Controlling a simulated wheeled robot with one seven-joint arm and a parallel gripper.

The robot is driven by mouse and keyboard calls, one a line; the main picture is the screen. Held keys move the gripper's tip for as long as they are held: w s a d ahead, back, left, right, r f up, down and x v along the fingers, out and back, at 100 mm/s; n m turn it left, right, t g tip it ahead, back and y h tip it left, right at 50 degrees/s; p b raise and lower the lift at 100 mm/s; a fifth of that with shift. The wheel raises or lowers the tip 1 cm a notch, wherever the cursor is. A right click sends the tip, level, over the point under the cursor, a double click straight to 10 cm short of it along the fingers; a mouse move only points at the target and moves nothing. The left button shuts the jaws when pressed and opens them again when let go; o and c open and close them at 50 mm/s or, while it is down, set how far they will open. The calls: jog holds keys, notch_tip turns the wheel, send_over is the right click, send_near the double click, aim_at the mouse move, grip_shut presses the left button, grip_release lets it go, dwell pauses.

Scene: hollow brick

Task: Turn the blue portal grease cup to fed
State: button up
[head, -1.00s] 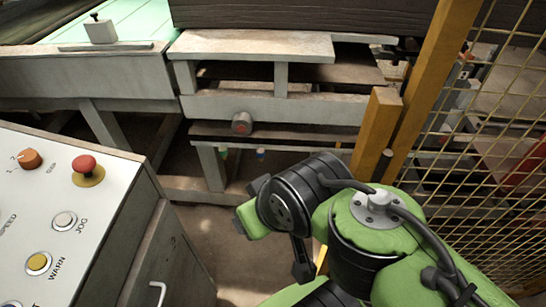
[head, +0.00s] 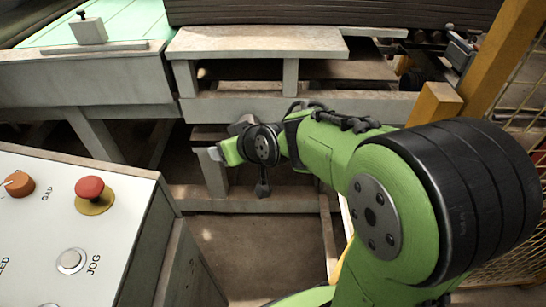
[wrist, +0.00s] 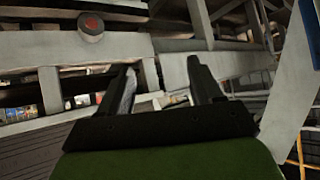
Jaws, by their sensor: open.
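I cannot make out the blue grease cup for certain in the current views; in the head view my arm covers the place under the beam where a small blue item hung earlier. My gripper (wrist: 161,68) is open in the wrist view, with its two dark fingers apart and nothing clearly held. A pale, small shape lies in the background between the fingers; I cannot tell what it is. In the head view the green gripper end (head: 230,152) is in front of the grey frame under the table.
A grey knob with a red face (wrist: 91,25) sits on the beam, above left of the fingers. A control panel (head: 60,215) with a red button (head: 90,190) stands at the left. A yellow post (head: 500,55) and mesh fence are at the right. Floor shows below the frame.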

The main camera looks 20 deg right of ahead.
jog(key=w+d+f+m+t, duration=0.25)
jog(key=w+f+t, duration=0.25)
jog(key=w+f, duration=1)
jog(key=s+d+f+m+t+h, duration=0.1)
jog(key=s+d+f+h, duration=0.1)
jog(key=d+f+h, duration=0.3)
jog(key=s+d+f+m+t+h+b, duration=0.1)
jog(key=s+d+f, duration=0.15)
jog(key=f, duration=0.55)
jog(key=s+d+f+m+t+h, duration=0.1)
jog(key=s+d+f+m+h, duration=0.1)
jog(key=s+d+f+h, duration=0.3)
jog(key=w+d+b, duration=0.1)
jog(key=w+b, duration=0.1)
jog(key=w, duration=0.3)
jog(key=w+d+y+b, duration=0.1)
jog(key=w+b, duration=0.1)
jog(key=w, duration=0.4)
jog(key=w+d+f+y+b, duration=0.1)
jog(key=w+b, duration=0.1)
jog(key=w, duration=0.4)
jog(key=shift+w+d, duration=0.1)
jog(key=shift+d, duration=0.1)
